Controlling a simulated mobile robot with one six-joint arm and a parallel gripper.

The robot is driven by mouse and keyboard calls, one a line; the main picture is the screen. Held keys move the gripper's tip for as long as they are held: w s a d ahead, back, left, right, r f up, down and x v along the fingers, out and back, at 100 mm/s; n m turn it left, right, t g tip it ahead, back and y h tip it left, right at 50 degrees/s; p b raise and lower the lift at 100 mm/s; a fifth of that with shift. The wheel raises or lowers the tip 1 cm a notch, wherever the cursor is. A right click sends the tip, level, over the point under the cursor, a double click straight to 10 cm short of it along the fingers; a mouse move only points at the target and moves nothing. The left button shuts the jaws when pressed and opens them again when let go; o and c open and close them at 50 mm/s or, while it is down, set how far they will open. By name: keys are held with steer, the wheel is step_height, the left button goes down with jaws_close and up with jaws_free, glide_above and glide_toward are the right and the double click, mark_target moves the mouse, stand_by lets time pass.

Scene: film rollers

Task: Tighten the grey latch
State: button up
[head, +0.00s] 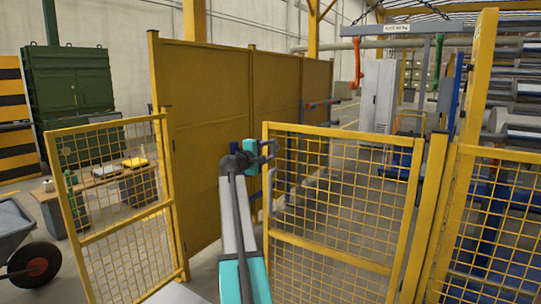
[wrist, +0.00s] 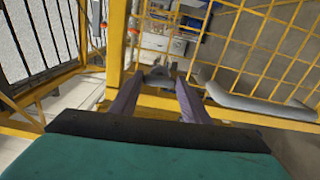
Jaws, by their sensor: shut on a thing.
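The grey latch (wrist: 157,73) is a small rounded grey piece at the yellow gate frame. In the wrist view it sits between the tips of my two dark fingers. My gripper (wrist: 159,82) is shut on it, and the fingers hide part of it. In the head view my gripper (head: 268,151) is at the upper left edge of the yellow mesh gate (head: 340,240). The latch cannot be made out there. A grey bar handle (head: 270,188) is on the gate below my gripper. It also shows right of my fingers in the wrist view (wrist: 255,103).
A yellow mesh panel (head: 112,205) stands at the left, with a wheelbarrow (head: 18,240) beside it. Tall solid yellow panels (head: 205,130) stand behind my arm. A yellow post (head: 432,215) and more mesh fence (head: 490,230) are at the right.

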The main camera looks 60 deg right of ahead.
stand_by(0.4)
steer(key=o, duration=1)
steer(key=shift+o, duration=0.2)
steer(key=shift+a, duration=0.15)
steer(key=a, duration=1.3)
steer(key=shift+a, duration=0.25)
